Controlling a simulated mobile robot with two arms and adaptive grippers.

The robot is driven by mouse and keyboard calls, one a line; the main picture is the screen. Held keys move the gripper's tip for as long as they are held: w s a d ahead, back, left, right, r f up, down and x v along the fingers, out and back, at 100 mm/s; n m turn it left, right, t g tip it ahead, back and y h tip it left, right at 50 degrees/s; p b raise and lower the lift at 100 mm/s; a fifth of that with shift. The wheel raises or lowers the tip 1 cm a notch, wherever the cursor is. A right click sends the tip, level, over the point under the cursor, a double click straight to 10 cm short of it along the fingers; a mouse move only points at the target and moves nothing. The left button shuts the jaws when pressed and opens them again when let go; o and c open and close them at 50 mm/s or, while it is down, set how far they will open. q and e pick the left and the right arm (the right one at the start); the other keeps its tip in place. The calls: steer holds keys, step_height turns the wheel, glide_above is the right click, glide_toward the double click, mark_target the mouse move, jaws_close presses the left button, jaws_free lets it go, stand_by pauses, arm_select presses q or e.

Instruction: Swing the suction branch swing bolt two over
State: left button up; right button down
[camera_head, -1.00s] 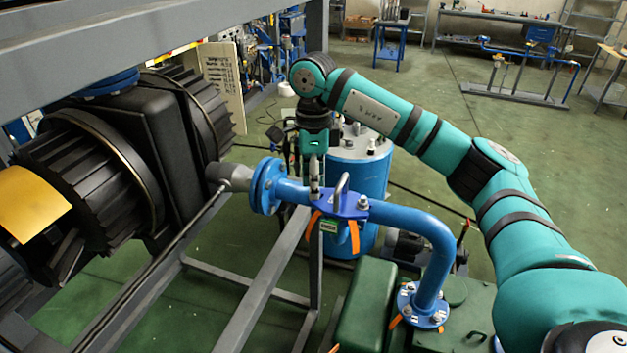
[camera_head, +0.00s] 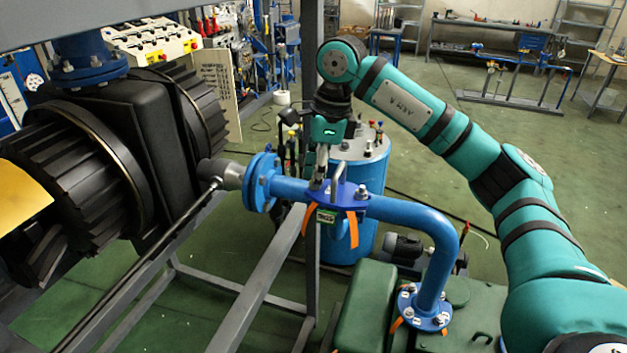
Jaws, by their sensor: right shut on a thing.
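The blue suction branch (camera_head: 402,212) is a pipe that runs from a round flange on the left and bends down at the right. A blue clamp plate (camera_head: 335,209) with a green tag sits on it. A grey swing bolt (camera_head: 316,185) stands at the plate's left side. My right gripper (camera_head: 319,172) reaches down from above and is shut on this bolt's upper part; the fingers partly hide it. A grey loop handle (camera_head: 338,177) rises just right of the fingers. Another bolt (camera_head: 362,191) shows at the plate's right end. My left gripper is out of view.
A black finned machine (camera_head: 95,165) fills the left. A blue drum (camera_head: 364,176) stands behind the pipe, and a green housing (camera_head: 368,308) lies below it. Grey frame bars (camera_head: 262,285) cross beneath. Orange straps (camera_head: 353,229) hang from the plate.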

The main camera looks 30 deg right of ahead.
steer(key=c, duration=1.4)
jaws_free()
steer(key=shift+r, duration=0.1)
steer(key=r, duration=0.4)
steer(key=d+r, duration=0.1)
steer(key=r, duration=0.2)
steer(key=s+d+r, duration=0.1)
steer(key=r, duration=0.3)
steer(key=shift+r, duration=0.35)
